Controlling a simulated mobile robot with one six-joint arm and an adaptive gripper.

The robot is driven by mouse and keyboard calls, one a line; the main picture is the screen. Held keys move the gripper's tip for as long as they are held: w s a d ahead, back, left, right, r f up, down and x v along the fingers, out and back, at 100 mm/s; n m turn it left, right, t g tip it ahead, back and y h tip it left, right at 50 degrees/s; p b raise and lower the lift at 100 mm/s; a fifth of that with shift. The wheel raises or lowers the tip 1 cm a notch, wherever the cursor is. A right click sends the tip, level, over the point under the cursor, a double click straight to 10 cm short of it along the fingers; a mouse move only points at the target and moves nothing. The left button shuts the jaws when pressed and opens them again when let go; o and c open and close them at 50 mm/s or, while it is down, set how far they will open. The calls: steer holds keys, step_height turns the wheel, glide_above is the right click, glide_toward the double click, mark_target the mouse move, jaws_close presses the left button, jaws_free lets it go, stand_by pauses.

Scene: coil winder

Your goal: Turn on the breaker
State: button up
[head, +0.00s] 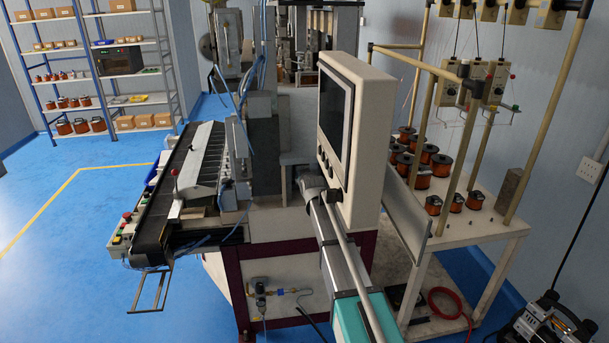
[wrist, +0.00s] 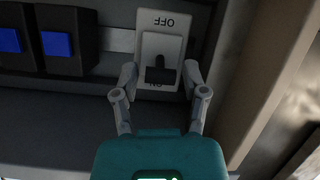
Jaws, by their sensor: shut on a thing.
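The breaker (wrist: 175,45) is a light plate with a dark toggle lever (wrist: 160,75) in the wrist view. Its lettering appears upside down, with OFF at the top of the picture and ON at the bottom, partly covered by the lever. The lever sits at the ON end of the plate in the picture. My gripper (wrist: 159,72) has one finger on each side of the breaker, its tips close to the plate's edges around the lever. It is shut on the breaker; the exact contact is hard to see. I cannot make out the breaker or fingertips in the head view.
Two dark blocks with blue faces (wrist: 56,44) sit left of the breaker in the wrist view, and a pale upright edge (wrist: 255,80) stands to its right. In the head view, a beige screen panel (head: 362,130) stands beside my arm, with a spool table (head: 480,243) at right.

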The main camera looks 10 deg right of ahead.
steer(key=shift+w, duration=0.1)
steer(key=o, duration=1.2)
steer(key=shift+c, duration=0.2)
steer(key=shift+f+t+b, duration=0.35)
steer(key=shift+t+b, duration=0.05)
steer(key=shift+b, duration=0.7)
steer(key=shift+f+b, duration=0.1)
steer(key=shift+b, duration=0.25)
steer(key=t+b, duration=0.1)
steer(key=b, duration=0.1)
steer(key=f+t+b, duration=0.1)
steer(key=t+b, duration=0.1)
steer(key=b, duration=0.1)
steer(key=shift+s, duration=0.2)
steer(key=s, duration=1.4)
steer(key=s+f+g+p, duration=0.2)
steer(key=s+f+g, duration=0.2)
steer(key=s, duration=0.3)
steer(key=s+f+m+g+p, duration=0.1)
steer(key=s+f+g+p, duration=0.2)
steer(key=s+g, duration=0.3)
steer(key=shift+s+a+f+g, duration=0.25)
steer(key=shift+s+f+g, duration=0.05)
steer(key=shift+s+f, duration=0.7)
steer(key=shift+r, duration=0.1)
